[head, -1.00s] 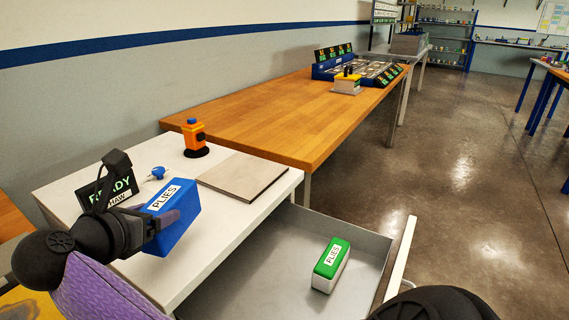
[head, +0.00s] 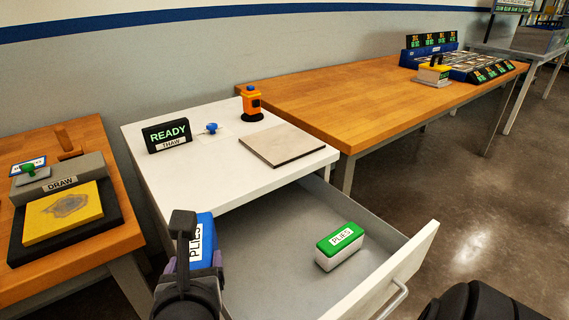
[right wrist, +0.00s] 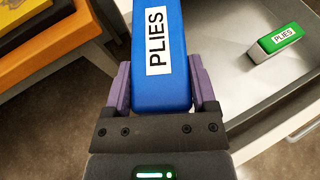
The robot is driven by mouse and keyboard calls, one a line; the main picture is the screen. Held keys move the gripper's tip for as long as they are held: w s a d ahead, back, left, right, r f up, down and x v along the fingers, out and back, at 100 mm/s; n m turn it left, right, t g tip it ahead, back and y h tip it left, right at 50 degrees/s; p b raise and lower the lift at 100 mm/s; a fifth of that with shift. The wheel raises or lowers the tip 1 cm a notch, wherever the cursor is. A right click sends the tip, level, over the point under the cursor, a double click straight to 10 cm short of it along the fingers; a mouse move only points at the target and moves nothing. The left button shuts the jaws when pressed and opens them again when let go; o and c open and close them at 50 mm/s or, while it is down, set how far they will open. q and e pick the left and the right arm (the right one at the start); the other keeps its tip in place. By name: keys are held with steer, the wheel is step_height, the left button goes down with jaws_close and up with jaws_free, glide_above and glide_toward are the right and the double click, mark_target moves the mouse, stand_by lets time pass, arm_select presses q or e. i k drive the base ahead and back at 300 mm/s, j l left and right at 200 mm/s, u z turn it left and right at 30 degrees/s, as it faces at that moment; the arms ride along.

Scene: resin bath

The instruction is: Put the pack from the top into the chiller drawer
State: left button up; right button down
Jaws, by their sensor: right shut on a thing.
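A blue pack (head: 207,240) with a white PLIES label is held in my right gripper (head: 195,262), beside the white top and at the left end of the open drawer. In the right wrist view the blue pack (right wrist: 160,60) sits between the purple fingers (right wrist: 161,92). The chiller drawer (head: 285,285) is pulled out under the white top (head: 235,180). A white pack with a green lid (head: 340,247), also labelled PLIES, stands inside it toward the right. How high the blue pack is above the drawer floor I cannot tell. My left gripper is not in view.
A wooden bench with a DRAW block (head: 60,180) is at left. The drawer floor left of the green-lidded pack is bare.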

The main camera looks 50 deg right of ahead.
mark_target(276, 299)
steer(key=l+u, duration=0.25)
steer(key=l, duration=0.15)
steer(key=k+l+u, duration=0.25)
steer(key=l, duration=0.15)
steer(key=l+u, duration=0.25)
steer(key=l, duration=0.15)
steer(key=k+l+u, duration=0.75)
steer(key=l+u, duration=0.15)
steer(key=k+l+u, duration=0.45)
steer(key=l+u, duration=0.2)
steer(key=u, duration=0.15)
